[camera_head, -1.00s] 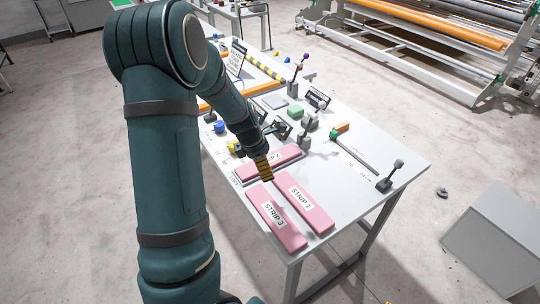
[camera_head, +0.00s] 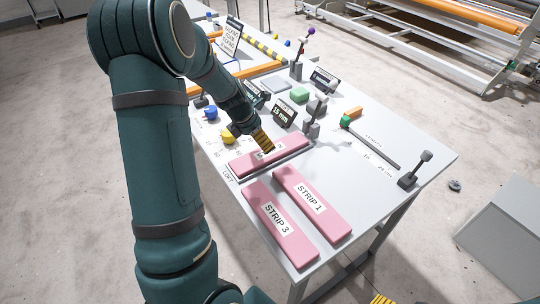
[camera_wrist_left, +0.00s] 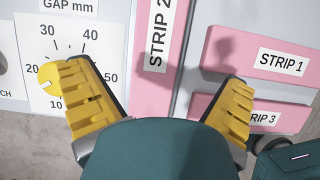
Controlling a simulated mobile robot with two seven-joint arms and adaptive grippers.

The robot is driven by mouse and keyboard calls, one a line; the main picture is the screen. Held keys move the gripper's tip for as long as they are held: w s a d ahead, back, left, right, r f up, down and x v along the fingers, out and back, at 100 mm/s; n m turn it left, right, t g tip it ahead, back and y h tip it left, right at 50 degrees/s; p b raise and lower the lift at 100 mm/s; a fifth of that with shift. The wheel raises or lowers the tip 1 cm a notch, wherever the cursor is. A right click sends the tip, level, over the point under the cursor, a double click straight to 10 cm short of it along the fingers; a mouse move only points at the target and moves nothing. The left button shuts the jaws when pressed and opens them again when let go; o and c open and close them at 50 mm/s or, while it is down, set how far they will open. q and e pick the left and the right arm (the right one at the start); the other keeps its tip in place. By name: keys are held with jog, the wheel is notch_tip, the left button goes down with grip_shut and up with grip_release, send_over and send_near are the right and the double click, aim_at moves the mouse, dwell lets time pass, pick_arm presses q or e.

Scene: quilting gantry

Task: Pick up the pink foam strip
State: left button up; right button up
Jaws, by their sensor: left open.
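Three pink foam strips lie on the white table. Strip 2 (camera_head: 245,165) lies crosswise at the back, its label partly hidden by my left gripper (camera_head: 266,146). Strip 1 (camera_head: 325,222) and strip 3 (camera_head: 283,240) lie side by side in front. My left gripper is open and empty, above strip 2. In the left wrist view, strip 2 (camera_wrist_left: 150,90) runs between the two yellow fingers (camera_wrist_left: 155,88), with strip 1 (camera_wrist_left: 225,48) and strip 3 (camera_wrist_left: 285,118) to the right. A yellow striped fingertip, apparently my right gripper's (camera_head: 382,299), shows at the bottom edge.
A gap dial with a yellow knob (camera_head: 228,137) and a blue knob (camera_head: 211,113) stand left of strip 2.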

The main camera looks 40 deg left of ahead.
aim_at(262, 154)
pick_arm(q)
jog(key=x, duration=0.3)
jog(key=shift+w+f+b, duration=0.15)
jog(key=shift+f+b, duration=0.15)
jog(key=shift+b, duration=0.1)
jog(key=b+x, duration=0.1)
jog(key=x, duration=0.4)
jog(key=shift+w+b, duration=0.35)
jog(key=c, duration=0.8)
jog(key=shift+r, duration=0.1)
notch_tip(262, 154, up, 10)
jog(key=p, duration=0.3)
jog(key=shift+p, duration=0.3)
